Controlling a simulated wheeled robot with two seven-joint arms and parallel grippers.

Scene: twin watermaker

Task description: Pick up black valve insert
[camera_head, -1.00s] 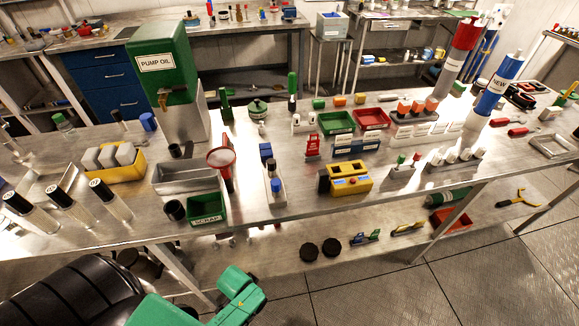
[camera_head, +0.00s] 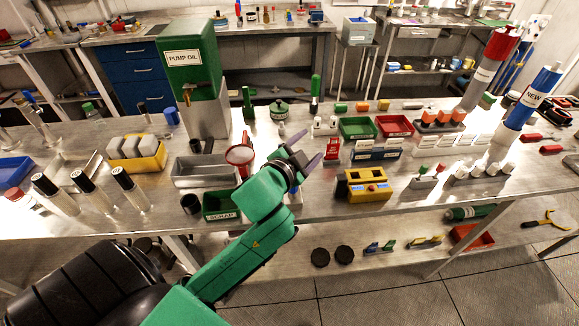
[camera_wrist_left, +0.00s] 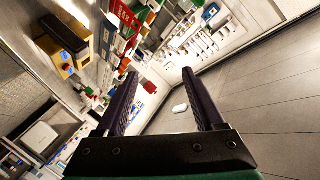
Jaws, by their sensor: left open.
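My left gripper (camera_head: 307,151) is open and empty, raised above the bench with its purple-grey fingers apart. In the left wrist view its fingers (camera_wrist_left: 160,74) frame empty space. I cannot tell for sure which dark part is the black valve insert. A short black cylinder (camera_head: 190,203) stands left of the green scrap bin (camera_head: 221,204). Another small dark piece (camera_head: 195,146) is by the pump oil stand. A yellow fixture (camera_head: 368,187) with a black part at its left end lies right of my gripper; it also shows in the left wrist view (camera_wrist_left: 57,57).
The bench (camera_head: 300,222) is crowded with a grey tray (camera_head: 194,181), a red-rimmed funnel (camera_head: 240,155), the pump oil dispenser (camera_head: 188,75), and tall red and blue cylinders on the right. Two black discs (camera_head: 332,256) lie on the lower shelf.

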